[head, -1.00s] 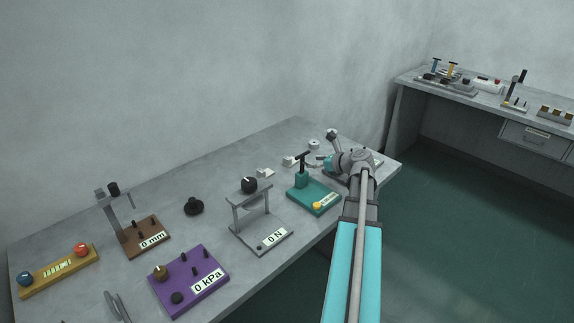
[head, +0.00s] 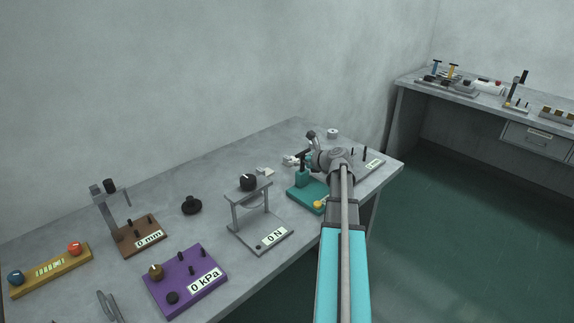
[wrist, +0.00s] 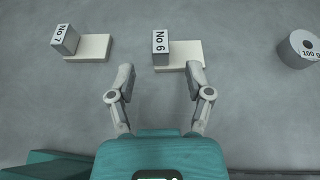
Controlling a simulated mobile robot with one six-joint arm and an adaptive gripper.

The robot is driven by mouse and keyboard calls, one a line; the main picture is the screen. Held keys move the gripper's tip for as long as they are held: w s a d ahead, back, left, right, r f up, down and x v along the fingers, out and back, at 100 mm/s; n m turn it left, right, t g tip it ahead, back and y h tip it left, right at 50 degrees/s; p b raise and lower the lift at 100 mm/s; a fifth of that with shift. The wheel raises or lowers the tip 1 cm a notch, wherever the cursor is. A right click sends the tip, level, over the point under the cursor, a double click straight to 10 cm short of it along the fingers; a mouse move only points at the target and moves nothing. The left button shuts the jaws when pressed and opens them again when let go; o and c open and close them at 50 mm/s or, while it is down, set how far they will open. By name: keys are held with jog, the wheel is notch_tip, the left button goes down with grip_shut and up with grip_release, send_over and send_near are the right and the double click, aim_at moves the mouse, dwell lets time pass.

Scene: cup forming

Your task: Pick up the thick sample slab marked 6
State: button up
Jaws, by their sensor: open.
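The slab marked 6 (wrist: 187,52) is a pale, flat block with a grey upright tag block reading "No 6" at its left end. It lies on the bench ahead of my gripper (wrist: 160,76) in the wrist view. My gripper is open and empty, with its fingertips just short of the slab's near edge, the right one close to it. In the head view the slab (head: 289,160) is small and partly hidden near the teal device and my wrist. My fingers are mostly hidden there.
A similar slab marked 7 (wrist: 92,48) lies to the left. A grey 100 g weight (wrist: 297,50) stands to the right. The teal device (head: 303,196) is close beside my arm; the grey 0 N stand (head: 262,240) is further left.

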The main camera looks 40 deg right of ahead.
aim_at(291, 159)
jog(key=shift+b+x, duration=0.95)
jog(key=shift+x, duration=1.65)
grip_shut()
